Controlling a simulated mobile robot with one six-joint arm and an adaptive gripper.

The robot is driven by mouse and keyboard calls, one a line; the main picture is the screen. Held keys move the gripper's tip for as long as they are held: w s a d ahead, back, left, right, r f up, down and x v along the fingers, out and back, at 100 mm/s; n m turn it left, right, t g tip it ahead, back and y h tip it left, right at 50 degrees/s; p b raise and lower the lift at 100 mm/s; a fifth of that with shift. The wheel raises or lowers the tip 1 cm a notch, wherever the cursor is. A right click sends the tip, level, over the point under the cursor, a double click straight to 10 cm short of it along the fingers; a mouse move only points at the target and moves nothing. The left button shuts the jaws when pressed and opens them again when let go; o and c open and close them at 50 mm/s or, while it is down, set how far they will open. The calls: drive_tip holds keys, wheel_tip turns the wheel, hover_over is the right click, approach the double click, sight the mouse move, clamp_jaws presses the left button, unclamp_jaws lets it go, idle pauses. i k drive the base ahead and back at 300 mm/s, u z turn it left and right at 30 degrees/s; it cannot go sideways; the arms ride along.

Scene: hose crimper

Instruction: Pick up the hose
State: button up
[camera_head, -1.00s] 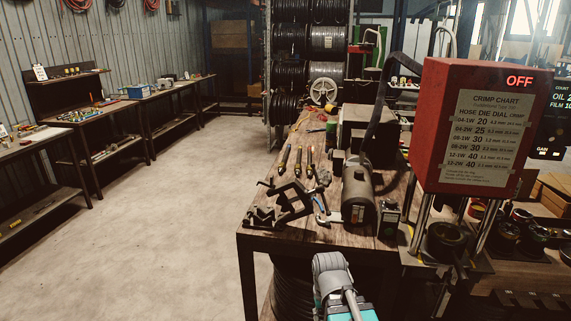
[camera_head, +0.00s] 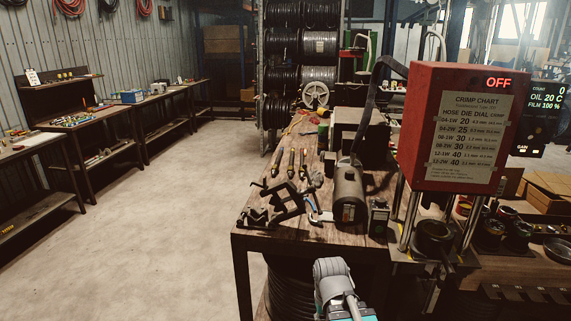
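I cannot tell which hose the task means. Large coils of black hose (camera_head: 301,46) hang on a rack at the back. Another dark coil (camera_head: 290,290) sits under the workbench at the front. My grey and teal arm link shows at the bottom middle, in front of the bench. My gripper is not in view.
The red crimper (camera_head: 466,80) reads OFF and stands on posts at the right. A black bracket-like fixture (camera_head: 283,203) and a dark cylinder (camera_head: 348,190) crowd the wooden workbench (camera_head: 310,235). Clear concrete floor (camera_head: 180,230) lies to the left, with side benches (camera_head: 150,97) along the wall.

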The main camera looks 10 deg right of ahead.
sight(302, 156)
drive_tip(key=z, duration=0.1)
drive_tip(key=i, duration=0.9)
drive_tip(key=u, duration=0.1)
